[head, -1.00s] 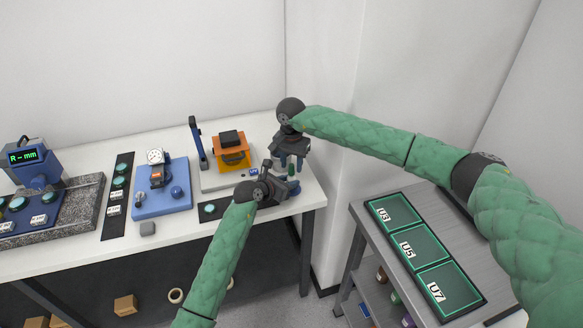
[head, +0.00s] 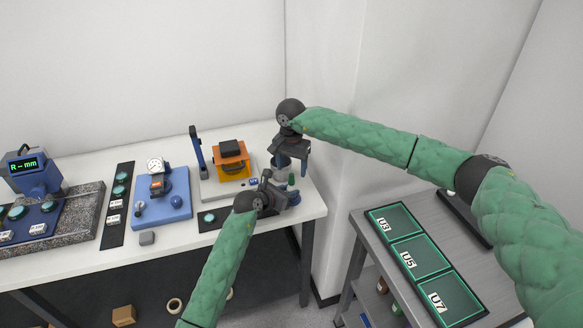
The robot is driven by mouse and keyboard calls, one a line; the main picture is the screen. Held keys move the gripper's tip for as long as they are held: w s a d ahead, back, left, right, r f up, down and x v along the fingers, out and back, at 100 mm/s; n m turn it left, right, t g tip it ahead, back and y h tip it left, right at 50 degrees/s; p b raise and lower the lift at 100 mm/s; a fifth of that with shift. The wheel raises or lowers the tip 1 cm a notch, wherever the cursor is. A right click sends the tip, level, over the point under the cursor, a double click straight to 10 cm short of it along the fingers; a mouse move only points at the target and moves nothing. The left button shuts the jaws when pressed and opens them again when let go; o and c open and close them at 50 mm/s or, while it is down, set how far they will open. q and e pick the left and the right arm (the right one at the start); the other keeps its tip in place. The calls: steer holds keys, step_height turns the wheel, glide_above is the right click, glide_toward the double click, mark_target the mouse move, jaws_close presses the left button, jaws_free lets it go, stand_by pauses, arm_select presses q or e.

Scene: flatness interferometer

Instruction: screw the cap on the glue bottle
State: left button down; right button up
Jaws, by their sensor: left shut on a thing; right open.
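My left gripper (head: 287,192) is shut at the right end of the white bench, on what looks like the glue bottle; its fingers hide most of the bottle. A small upright green piece (head: 291,180), which looks like the cap, shows just above the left fingers. I cannot tell how it sits on the bottle. My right gripper (head: 291,165) points down over it with its fingers spread, open and empty, a little above the green piece.
An orange and black instrument (head: 231,160) stands on a pale base left of the grippers. A blue stand with a dial gauge (head: 156,164) is further left. A grey side table (head: 402,266) bears a dark tray with U3, U5 and U7 fields. A wall rises behind the bench.

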mark_target(291, 174)
step_height(291, 174, up, 12)
steer(key=shift+f, duration=0.25)
stand_by(0.3)
arm_select(q)
steer(key=c, duration=1)
jaws_free()
steer(key=shift+s+a+b, duration=0.3)
steer(key=shift+s+a, duration=0.05)
steer(key=b+v, duration=0.2)
steer(key=v, duration=0.4)
steer(key=shift+s+a+r+b, duration=0.2)
steer(key=shift+s+r+b, duration=0.1)
steer(key=shift+r, duration=0.05)
arm_select(e)
steer(key=shift+f, duration=1.6)
